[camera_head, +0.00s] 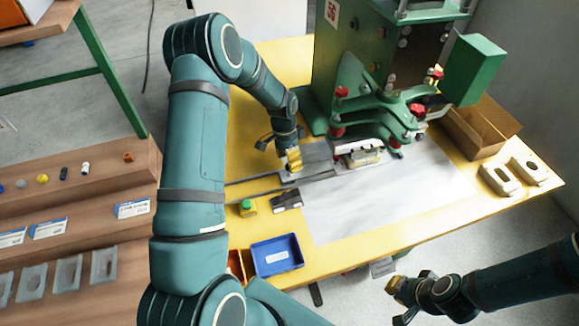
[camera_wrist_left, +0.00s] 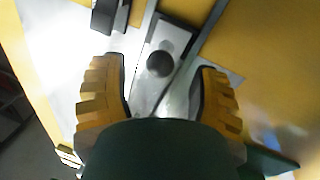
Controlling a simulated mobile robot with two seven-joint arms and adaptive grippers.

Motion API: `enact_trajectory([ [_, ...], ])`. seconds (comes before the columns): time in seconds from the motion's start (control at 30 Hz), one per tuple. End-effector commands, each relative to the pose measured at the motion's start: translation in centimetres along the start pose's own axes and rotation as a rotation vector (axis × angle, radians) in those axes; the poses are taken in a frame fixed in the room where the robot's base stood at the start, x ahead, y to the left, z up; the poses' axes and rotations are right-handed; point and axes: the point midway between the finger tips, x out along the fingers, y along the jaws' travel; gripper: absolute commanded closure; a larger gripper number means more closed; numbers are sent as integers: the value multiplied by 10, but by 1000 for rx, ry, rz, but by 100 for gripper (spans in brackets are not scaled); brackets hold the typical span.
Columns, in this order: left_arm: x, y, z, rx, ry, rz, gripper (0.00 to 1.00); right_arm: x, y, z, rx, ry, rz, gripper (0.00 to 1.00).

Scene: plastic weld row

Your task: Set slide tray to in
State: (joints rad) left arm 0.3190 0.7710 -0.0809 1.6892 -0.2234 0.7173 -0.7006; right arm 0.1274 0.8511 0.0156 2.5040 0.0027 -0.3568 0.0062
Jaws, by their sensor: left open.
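The slide tray (camera_head: 318,153) is a grey metal plate between two long rails on the yellow table, in front of the green press. In the left wrist view, the tray (camera_wrist_left: 177,34) has a dark round knob (camera_wrist_left: 160,63). My left gripper (camera_head: 291,161) is above the tray's left part, pointing down, and hides the knob in the head view. Its yellow fingers are apart, one on each side of the knob in the left wrist view; contact cannot be told. My right gripper (camera_head: 396,298) is off the table's front edge at lower right, with its jaws unclear.
The green press (camera_head: 340,60) with red-knobbed clamps (camera_head: 385,110) stands behind the tray. A green button box (camera_head: 248,208), a dark block (camera_head: 287,199) and a blue bin (camera_head: 277,256) are in front. A cardboard box (camera_head: 478,128) and metal parts (camera_head: 500,179) lie right.

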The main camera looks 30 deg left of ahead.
Motion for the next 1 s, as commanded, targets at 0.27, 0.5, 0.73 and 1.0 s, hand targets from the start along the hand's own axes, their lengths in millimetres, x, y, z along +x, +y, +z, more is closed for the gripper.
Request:
enact_trajectory([
  [0.27,24,0,0,0,0,0,38,3,1,1,-1,-3,0,100],
  [0.5,26,0,0,0,0,0,38,3,1,2,-1,-4,0,100],
  [0.73,25,0,0,0,0,0,92,3,1,2,-1,-3,0,100],
  [1.0,26,1,-9,2,2,-2,100,5,2,2,-1,-4,0,100],
])
